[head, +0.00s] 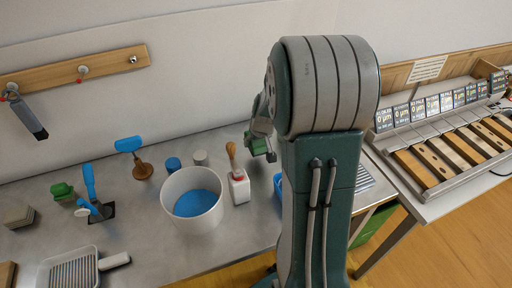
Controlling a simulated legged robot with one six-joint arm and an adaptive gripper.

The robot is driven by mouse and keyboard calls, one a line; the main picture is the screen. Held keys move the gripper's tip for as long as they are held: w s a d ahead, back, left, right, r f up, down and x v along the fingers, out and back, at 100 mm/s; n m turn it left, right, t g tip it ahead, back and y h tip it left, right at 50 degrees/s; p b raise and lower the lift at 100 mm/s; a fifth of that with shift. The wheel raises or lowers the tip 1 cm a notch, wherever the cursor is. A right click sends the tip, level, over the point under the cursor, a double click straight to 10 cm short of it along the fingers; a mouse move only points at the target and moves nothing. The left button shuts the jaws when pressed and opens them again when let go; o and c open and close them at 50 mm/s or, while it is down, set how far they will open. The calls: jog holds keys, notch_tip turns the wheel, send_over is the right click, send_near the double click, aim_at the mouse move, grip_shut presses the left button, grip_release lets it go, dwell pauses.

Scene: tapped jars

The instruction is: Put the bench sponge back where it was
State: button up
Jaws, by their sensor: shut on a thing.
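My gripper (264,151) shows only in part, left of my big arm link and above the bench near the wall. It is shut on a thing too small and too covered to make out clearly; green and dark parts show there. I cannot tell whether this is the bench sponge. No other thing on the bench can be surely named as the sponge. The metal bench (150,248) runs along the wall.
A green thing (62,190) lies left. A rack with several displays (440,140) is at right.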

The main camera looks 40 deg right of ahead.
aim_at(262, 144)
jog(key=shift+w+d+f, duration=0.2)
jog(key=shift+w+f, duration=0.15)
jog(key=shift+f, duration=0.15)
jog(key=shift+w+d+f, duration=0.2)
jog(key=shift+w+f, duration=0.1)
jog(key=shift+f, duration=0.15)
jog(key=shift+w+f, duration=0.1)
jog(key=shift+f, duration=1.5)
jog(key=o, duration=1)
jog(key=shift+o, duration=0.2)
jog(key=v, duration=1.2)
